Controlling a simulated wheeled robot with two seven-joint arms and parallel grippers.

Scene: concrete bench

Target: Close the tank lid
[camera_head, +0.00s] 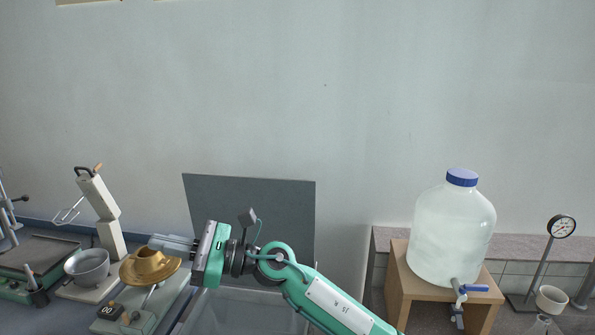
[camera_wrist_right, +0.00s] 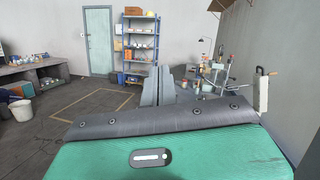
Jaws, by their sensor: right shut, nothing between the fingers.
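The tank lid (camera_head: 248,190) is a dark grey flat panel. It stands upright, raised at the back of the tank near the wall. The tank (camera_head: 240,312) is a clear-sided box below it, partly hidden by my right arm. My right gripper (camera_head: 155,242) is shut and empty, pointing left, to the left of the lid and apart from it. Its closed grey fingers show in the right wrist view (camera_wrist_right: 158,84). The lower part of the lid is hidden behind my right wrist. My left gripper is not in view.
A gold bowl (camera_head: 150,266) on a scale (camera_head: 125,318) sits close under my right gripper. A mixer (camera_head: 100,205) with a metal bowl (camera_head: 87,267) stands further left. At right, a large water bottle (camera_head: 453,235) stands on a wooden stand (camera_head: 399,284), beside a gauge (camera_head: 562,227).

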